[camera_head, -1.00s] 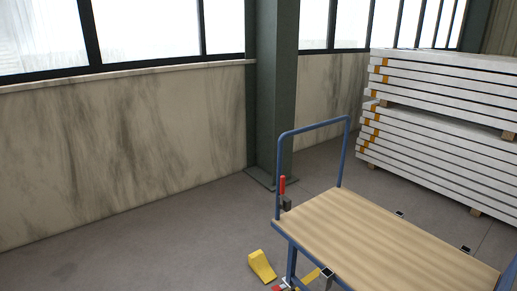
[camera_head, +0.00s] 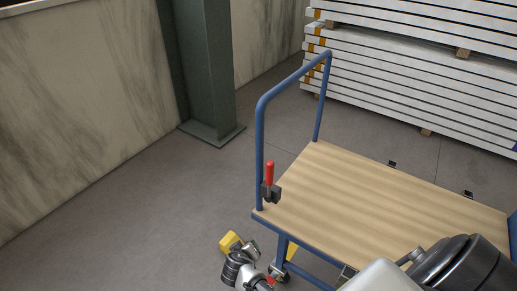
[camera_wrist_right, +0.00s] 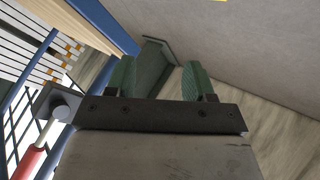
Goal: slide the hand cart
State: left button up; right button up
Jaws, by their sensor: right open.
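The hand cart has a wooden deck (camera_head: 380,195) with a blue tubular handle (camera_head: 260,140) upright at its left end. A red-handled clamp (camera_head: 270,178) sits upright at the handle's near post. My right gripper (camera_head: 248,246) appears low beside the deck's near-left corner, only partly shown at the bottom of the head view. In the right wrist view the right gripper (camera_wrist_right: 160,80) is open, its two green fingers apart with nothing between them. A red handle (camera_wrist_right: 32,162) and grey bracket show close at its left. The left gripper is not seen.
A yellow block (camera_head: 230,240) lies on the floor by the cart, partly hidden. A green pillar (camera_head: 205,70) and a stained wall (camera_head: 80,110) stand beyond. Stacked white slabs (camera_head: 410,85) are at the back right. The floor between cart and pillar is clear.

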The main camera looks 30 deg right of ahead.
jog(key=w+d+r+m+t+h+b, duration=0.1)
jog(key=w+r+m+t+h, duration=0.15)
jog(key=w+r, duration=0.6)
jog(key=m+g+h+b, duration=0.2)
jog(key=m+h, duration=0.6)
jog(key=m, duration=0.3)
send_near(257, 142)
jog(key=p+x, duration=0.1)
jog(key=x, duration=0.9)
jog(key=shift+d+p, duration=0.15)
jog(key=shift+p, duration=0.25)
jog(key=shift+w+d, duration=0.25)
jog(key=shift+d, duration=0.2)
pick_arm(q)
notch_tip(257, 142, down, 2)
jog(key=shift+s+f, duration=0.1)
pick_arm(e)
grip_shut()
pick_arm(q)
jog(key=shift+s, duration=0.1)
